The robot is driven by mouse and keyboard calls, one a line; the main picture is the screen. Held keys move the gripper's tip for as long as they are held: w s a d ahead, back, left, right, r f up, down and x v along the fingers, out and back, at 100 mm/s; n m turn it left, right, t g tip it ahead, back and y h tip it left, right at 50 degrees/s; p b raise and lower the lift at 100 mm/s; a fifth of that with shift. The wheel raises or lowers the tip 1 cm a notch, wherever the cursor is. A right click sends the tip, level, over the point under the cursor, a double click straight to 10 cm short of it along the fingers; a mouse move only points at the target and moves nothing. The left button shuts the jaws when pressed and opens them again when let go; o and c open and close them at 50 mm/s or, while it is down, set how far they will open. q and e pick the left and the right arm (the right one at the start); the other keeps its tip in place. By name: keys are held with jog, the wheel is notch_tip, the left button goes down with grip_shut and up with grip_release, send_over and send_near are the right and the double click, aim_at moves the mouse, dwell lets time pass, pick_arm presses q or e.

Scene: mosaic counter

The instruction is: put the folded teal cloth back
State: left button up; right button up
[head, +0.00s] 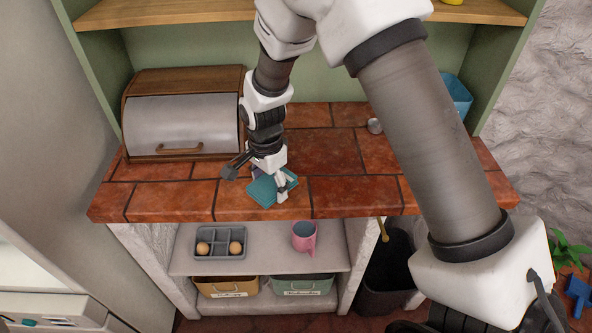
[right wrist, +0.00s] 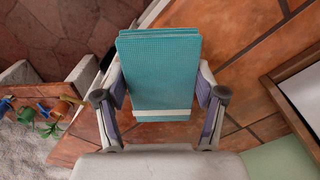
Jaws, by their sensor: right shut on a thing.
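The folded teal cloth (head: 264,192) is at the front edge of the red tiled counter (head: 340,190), just right of the bread box. My right gripper (head: 270,182) reaches down over it and is shut on it. In the right wrist view the cloth (right wrist: 160,70) is a neat folded block with a pale band near the gripper, with one finger of the right gripper (right wrist: 160,100) on each side. I cannot tell whether the cloth touches the counter. My left gripper is not in view.
A bread box (head: 180,120) with a wooden handle stands at the counter's left. Below, a shelf (head: 270,262) holds a grey divided tray (head: 221,243) and a pink mug (head: 304,237). Several tiles beside the cloth are clear.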

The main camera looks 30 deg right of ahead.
jog(key=p, duration=0.2)
send_over(295, 173)
jog(key=s+a, duration=0.1)
jog(key=s, duration=0.1)
jog(key=shift+a+f, duration=0.2)
jog(key=shift+f, duration=0.15)
jog(key=shift+d+f+p, duration=0.15)
jog(key=shift+f+p, duration=0.15)
jog(key=shift+f, duration=0.05)
notch_tip(295, 173, down, 2)
jog(key=shift+f+p, duration=0.25)
jog(key=shift+p, duration=0.25)
jog(key=shift+w+f, duration=0.1)
jog(key=shift+f, duration=0.2)
jog(key=shift+f, duration=0.1)
jog(key=o, duration=1.6)
jog(key=shift+c, duration=0.2)
